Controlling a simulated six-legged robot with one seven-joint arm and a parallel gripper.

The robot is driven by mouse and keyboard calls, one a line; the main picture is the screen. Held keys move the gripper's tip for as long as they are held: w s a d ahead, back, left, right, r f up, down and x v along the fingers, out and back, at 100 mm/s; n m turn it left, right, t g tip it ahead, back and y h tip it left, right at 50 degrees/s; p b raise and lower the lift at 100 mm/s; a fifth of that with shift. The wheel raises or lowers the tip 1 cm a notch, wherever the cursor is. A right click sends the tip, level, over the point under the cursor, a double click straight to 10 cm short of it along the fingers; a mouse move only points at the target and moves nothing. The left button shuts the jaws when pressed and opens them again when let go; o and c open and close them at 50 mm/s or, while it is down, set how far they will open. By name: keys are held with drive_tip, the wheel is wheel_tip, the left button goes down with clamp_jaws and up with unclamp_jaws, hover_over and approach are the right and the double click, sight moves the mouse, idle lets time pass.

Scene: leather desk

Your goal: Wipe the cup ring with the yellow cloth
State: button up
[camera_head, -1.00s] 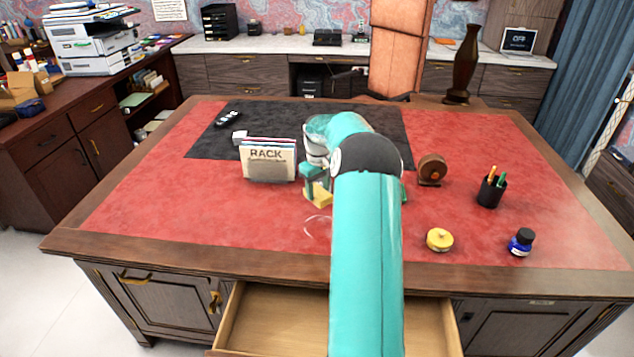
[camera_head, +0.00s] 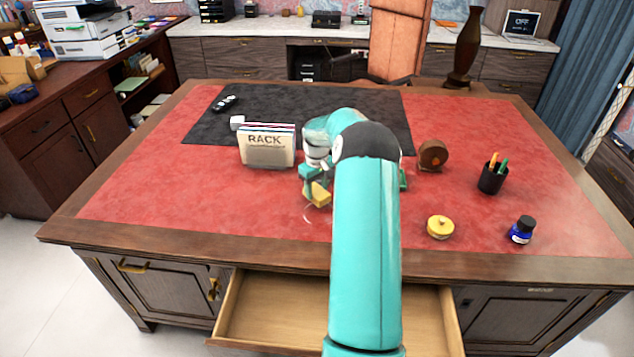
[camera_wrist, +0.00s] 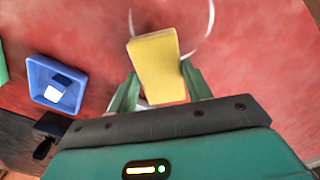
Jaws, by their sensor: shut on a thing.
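The yellow cloth (camera_wrist: 158,65) is a folded block between the two green fingers of my gripper (camera_wrist: 160,88), which is shut on it. In the head view the cloth (camera_head: 320,196) shows below my gripper (camera_head: 313,180), close to the red desk top. The cup ring is a thin pale circle on the red leather. In the wrist view its arc (camera_wrist: 211,22) shows around the far end of the cloth, which hides part of it. In the head view a piece of the ring (camera_head: 307,215) shows just in front of the cloth. I cannot tell whether the cloth touches the leather.
The rack of papers (camera_head: 267,150) stands left of my gripper. A blue bin (camera_wrist: 57,84) shows in the wrist view. To the right are a brown round object (camera_head: 432,155), a pen cup (camera_head: 492,178), a yellow round tin (camera_head: 440,227) and an ink bottle (camera_head: 521,230). An open drawer (camera_head: 270,308) is in front.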

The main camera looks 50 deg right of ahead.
sight(316, 198)
drive_tip(key=shift+f, duration=1.1)
idle(0.6)
drive_tip(key=shift+s+a+r, duration=0.1)
drive_tip(key=shift+s+a, duration=0.9)
drive_tip(key=shift+a, duration=0.25)
drive_tip(key=shift+s+a+f, duration=0.2)
drive_tip(key=shift+s+a, duration=0.9)
drive_tip(key=shift+a, duration=0.25)
drive_tip(key=shift+s+a+r, duration=0.1)
drive_tip(key=shift+s+a, duration=0.95)
drive_tip(key=shift+a, duration=0.25)
